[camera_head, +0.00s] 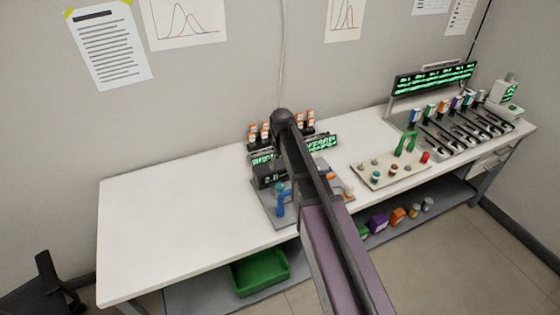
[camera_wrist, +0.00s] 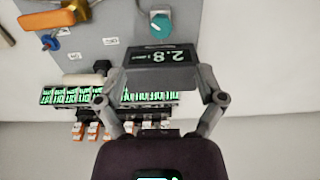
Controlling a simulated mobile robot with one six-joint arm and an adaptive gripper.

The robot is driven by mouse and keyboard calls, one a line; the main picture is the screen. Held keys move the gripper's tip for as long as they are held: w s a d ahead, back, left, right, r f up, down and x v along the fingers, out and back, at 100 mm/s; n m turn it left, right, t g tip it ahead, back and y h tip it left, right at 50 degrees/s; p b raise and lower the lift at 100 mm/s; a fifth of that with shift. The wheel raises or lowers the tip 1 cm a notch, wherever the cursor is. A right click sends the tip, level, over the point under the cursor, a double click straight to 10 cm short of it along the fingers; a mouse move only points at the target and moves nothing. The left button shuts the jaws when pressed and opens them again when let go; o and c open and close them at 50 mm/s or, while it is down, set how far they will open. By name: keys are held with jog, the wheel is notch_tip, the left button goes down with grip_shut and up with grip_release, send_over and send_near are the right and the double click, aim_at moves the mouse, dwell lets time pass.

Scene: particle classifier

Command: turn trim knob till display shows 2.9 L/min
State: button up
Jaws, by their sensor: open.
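A grey panel (camera_wrist: 100,25) fills the upper part of the wrist view, seen upside down. A teal round knob (camera_wrist: 161,24) stands on it; I cannot read its label. The small black display (camera_wrist: 158,56) beside the knob reads 2.8. My gripper (camera_wrist: 162,76) is open and empty, its fingers spread either side of the display, apart from the knob. My arm hides much of the panel and the gripper there.
An orange handle (camera_wrist: 62,17) and a blue knob (camera_wrist: 48,42) are on the panel near the teal knob. Green text strips (camera_wrist: 75,95) and orange-capped vials (camera_wrist: 92,131) lie behind it. A second board (camera_head: 405,174) stands to the right. The left bench top (camera_head: 180,230) is clear.

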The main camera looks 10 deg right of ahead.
jog(key=s+d+f+m+b, duration=0.1)
jog(key=s+f+b, duration=0.4)
jog(key=s, duration=0.5)
jog(key=s+d+f+m+b, duration=0.2)
jog(key=s+d+f+b, duration=0.1)
jog(key=s, duration=0.8)
notch_tip(320, 180, down, 2)
jog(key=shift+d+f+b, duration=0.1)
jog(key=shift+d+b, duration=0.15)
jog(key=shift+b, duration=0.6)
dwell(0.8)
notch_tip(320, 180, up, 11)
jog(key=m+p, duration=0.3)
jog(key=p, duration=0.8)
send_over(280, 185)
jog(key=shift+f, duration=0.15)
notch_tip(280, 185, down, 14)
jog(key=b, duration=1.4)
jog(key=shift+r, duration=0.2)
jog(key=shift+c, duration=0.2)
